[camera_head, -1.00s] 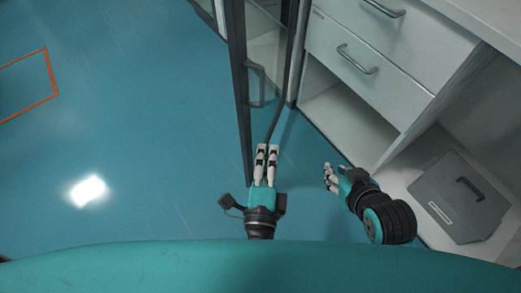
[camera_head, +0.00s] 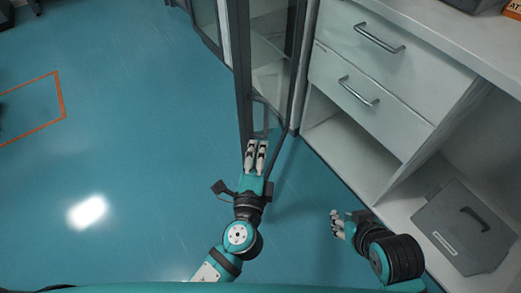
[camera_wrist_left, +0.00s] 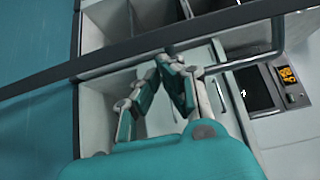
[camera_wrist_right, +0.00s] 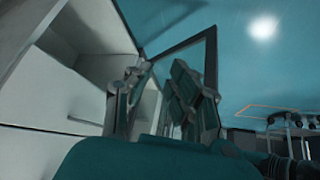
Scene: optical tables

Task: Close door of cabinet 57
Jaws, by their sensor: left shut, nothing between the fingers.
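The cabinet door (camera_head: 243,75) is a glass door in a dark frame and stands open, sticking out toward me from a cabinet by the white drawers. Its handle (camera_head: 260,118) is on the lower part. In the left wrist view the dark door frame (camera_wrist_left: 150,42) crosses the picture, with the handle (camera_wrist_left: 278,40) at right. My left gripper (camera_head: 256,145) is shut and empty at the door's near end, just below the handle; contact is unclear. My right gripper (camera_head: 336,220) is empty and open, lower right of the door; its fingers (camera_wrist_right: 160,75) are apart. No cabinet number is readable.
A white drawer unit (camera_head: 375,70) with an open shelf stands right of the door. A grey box (camera_head: 465,225) lies in the open bay at right. The blue floor (camera_head: 150,130) left of the door is clear, with an orange outline (camera_head: 62,95).

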